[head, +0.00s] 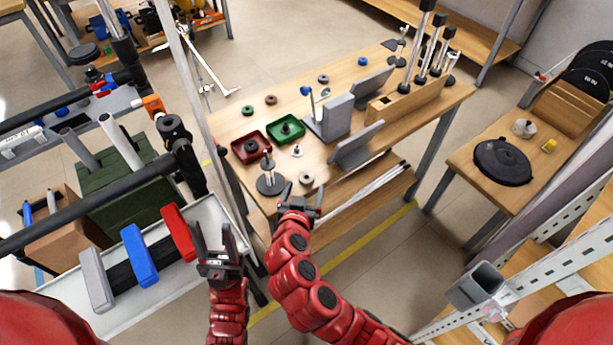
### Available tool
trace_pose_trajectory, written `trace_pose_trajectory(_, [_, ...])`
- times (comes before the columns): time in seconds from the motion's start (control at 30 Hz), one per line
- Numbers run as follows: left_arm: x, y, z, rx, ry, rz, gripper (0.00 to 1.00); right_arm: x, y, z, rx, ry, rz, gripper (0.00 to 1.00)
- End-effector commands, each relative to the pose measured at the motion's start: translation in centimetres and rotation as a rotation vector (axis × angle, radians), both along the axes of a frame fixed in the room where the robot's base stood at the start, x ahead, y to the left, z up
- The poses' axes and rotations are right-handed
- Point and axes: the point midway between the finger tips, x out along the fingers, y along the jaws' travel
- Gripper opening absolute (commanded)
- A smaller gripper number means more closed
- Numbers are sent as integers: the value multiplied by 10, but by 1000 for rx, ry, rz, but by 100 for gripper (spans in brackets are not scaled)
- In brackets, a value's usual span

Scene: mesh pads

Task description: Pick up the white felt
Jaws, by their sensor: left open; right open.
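I cannot single out the white felt with certainty. A small white disc with a knob (297,151) lies on the wooden table (236,122), right of the green tray. A pale ring with a dark centre (306,178) lies closer to the table's front edge. My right gripper (303,194) is open and empty at that front edge, just below the pale ring in the picture.
A red tray (249,147), a green tray (285,130) and a dark round-based stand (271,184) are on the table. Grey angled plates (355,145) stand to the right. The white cart (180,274) holds grey, blue and red blocks. A side table (464,160) is at right.

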Motion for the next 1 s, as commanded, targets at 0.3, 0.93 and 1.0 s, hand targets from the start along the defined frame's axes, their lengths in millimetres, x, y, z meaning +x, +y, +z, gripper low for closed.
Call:
trace_pose_trajectory(0.3, [0,0,16,0,0,0,50,36,-3,-12,-1,0,0,86])
trace_pose_trajectory(0.93, [0,0,15,0,0,0,50,36,-3,-13,-1,-1,1,10])
trace_pose_trajectory(1.0, [0,0,15,0,0,0,50,36,-3,-13,-1,-1,1,0])
